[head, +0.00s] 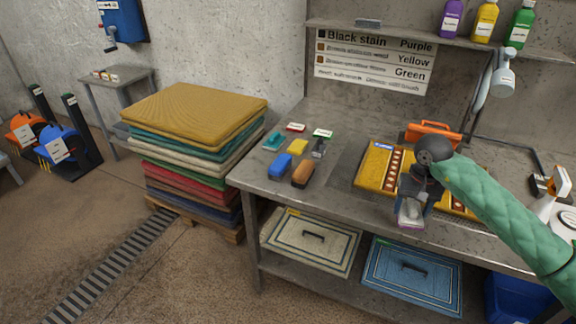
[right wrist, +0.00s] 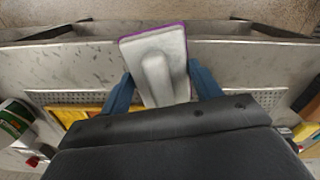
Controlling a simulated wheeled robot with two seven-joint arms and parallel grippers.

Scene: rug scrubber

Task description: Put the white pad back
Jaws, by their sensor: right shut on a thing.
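The white pad (head: 410,214) is a pale block with a purple edge, and it also shows in the right wrist view (right wrist: 166,50). My right gripper (head: 411,200) is shut on it, and in the right wrist view the two blue fingers (right wrist: 160,90) stand on either side of its raised grip. The pad is held near the front edge of the metal bench (head: 335,205); I cannot tell its exact height above it. My left gripper is not in view.
On the bench, left of the gripper, sit a blue brush (head: 279,164), an orange-brown brush (head: 303,174), a yellow block (head: 297,147) and a teal item (head: 273,141). Stacked rugs (head: 195,115) stand left of the bench.

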